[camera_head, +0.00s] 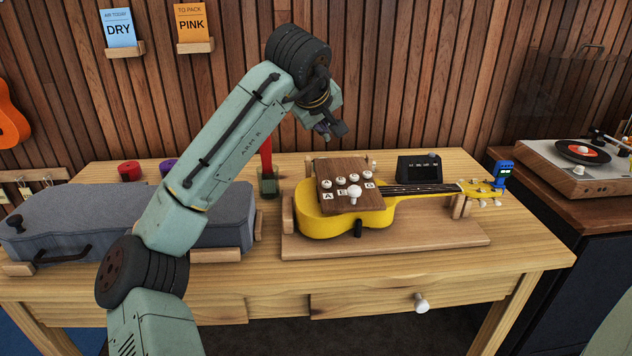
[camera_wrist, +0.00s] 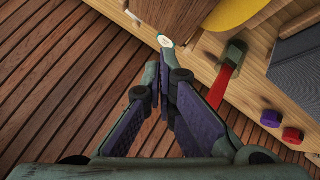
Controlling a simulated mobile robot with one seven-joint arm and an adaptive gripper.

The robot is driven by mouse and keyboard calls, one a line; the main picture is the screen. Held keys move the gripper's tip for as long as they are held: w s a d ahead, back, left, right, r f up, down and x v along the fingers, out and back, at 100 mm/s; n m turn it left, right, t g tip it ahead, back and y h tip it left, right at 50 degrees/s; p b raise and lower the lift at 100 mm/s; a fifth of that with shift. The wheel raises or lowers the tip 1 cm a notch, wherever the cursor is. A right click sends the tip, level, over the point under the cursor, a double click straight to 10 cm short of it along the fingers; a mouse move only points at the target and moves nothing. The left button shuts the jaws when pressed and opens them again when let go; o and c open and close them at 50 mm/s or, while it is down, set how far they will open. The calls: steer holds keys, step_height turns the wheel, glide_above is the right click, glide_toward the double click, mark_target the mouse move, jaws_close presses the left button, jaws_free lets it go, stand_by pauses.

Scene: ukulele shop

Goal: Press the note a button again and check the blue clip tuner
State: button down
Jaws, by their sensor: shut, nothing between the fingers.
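A brown wooden box (camera_head: 345,170) with a row of white buttons sits over the body of the yellow ukulele (camera_head: 318,222). A label A (camera_head: 328,196) marks its left end, beside the left white button (camera_head: 327,184); a larger white knob (camera_head: 354,192) stands at the front. The blue clip tuner (camera_head: 502,174) is on the headstock at the right; its small dark face is too small to read. My gripper (camera_head: 333,130) is shut and empty, above and behind the box. In the wrist view its fingertips (camera_wrist: 166,62) are close to a small white round thing (camera_wrist: 165,41).
A red-handled tool (camera_head: 266,160) stands upright in a green holder left of the ukulele. A grey case (camera_head: 85,215) fills the table's left. A dark device (camera_head: 419,168) stands behind the neck. A record player (camera_head: 580,165) is on the right. The table front is clear.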

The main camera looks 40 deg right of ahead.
steer(key=shift+f, duration=0.1)
steer(key=b, duration=0.6)
glide_above(327, 184)
steer(key=w, duration=0.1)
step_height(327, 184, down, 8)
steer(key=shift+a+r, duration=0.1)
steer(key=shift+r, duration=0.05)
steer(key=shift+w+f+b, duration=0.1)
steer(key=shift+f+b, duration=0.3)
steer(key=shift+f, duration=0.1)
stand_by(0.6)
steer(key=shift+f, duration=0.35)
steer(key=shift+f+b, duration=0.35)
steer(key=shift+f, duration=0.2)
stand_by(0.6)
stand_by(0.3)
steer(key=shift+r+p, duration=0.9)
steer(key=shift+r, duration=0.1)
